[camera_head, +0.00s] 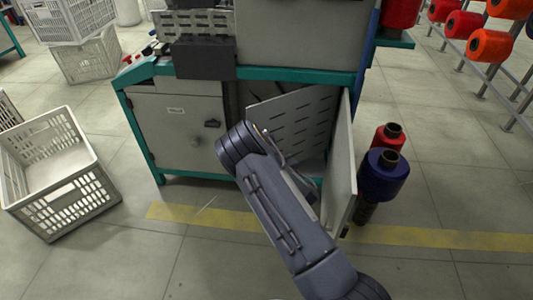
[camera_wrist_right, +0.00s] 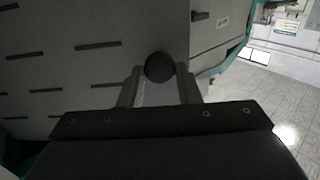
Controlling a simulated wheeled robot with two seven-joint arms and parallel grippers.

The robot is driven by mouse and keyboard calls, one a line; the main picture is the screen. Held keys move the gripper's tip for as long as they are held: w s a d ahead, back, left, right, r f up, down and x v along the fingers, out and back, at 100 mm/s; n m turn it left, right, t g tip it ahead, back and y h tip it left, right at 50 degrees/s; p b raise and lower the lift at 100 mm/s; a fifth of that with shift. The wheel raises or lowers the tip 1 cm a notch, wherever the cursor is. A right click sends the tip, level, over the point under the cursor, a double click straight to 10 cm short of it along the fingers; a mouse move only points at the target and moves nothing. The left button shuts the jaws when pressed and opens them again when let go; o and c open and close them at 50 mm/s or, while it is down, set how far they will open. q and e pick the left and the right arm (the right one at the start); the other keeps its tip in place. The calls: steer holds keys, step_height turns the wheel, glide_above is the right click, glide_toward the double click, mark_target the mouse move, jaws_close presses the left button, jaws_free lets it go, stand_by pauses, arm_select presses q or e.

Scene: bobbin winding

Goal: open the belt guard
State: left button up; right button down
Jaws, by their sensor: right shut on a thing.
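The belt guard (camera_head: 305,115) is a grey slotted panel in the right bay of the teal-framed machine. It stands at an angle to the machine's front, with a dark gap at its left side. In the right wrist view the slotted panel (camera_wrist_right: 60,70) fills the upper left, with a round black knob (camera_wrist_right: 160,67). My right gripper (camera_wrist_right: 159,85) is shut on this knob, one finger on each side. In the head view my right arm covers the knob, the gripper and the guard's lower left. My left gripper is not in view.
A grey door (camera_head: 342,170) stands open right of the guard. Red (camera_head: 388,138) and dark blue (camera_head: 384,175) bobbins stand on the right floor. A white crate (camera_head: 60,175) is at left.

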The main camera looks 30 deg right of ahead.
steer(key=c, duration=1.1)
jaws_free()
steer(key=shift+o, duration=0.2)
steer(key=s+a+r+p, duration=0.6)
steer(key=s+a+r, duration=0.1)
steer(key=s+r, duration=0.5)
steer(key=shift+r+p, duration=0.3)
steer(key=shift+r, duration=0.2)
steer(key=shift+c, duration=0.3)
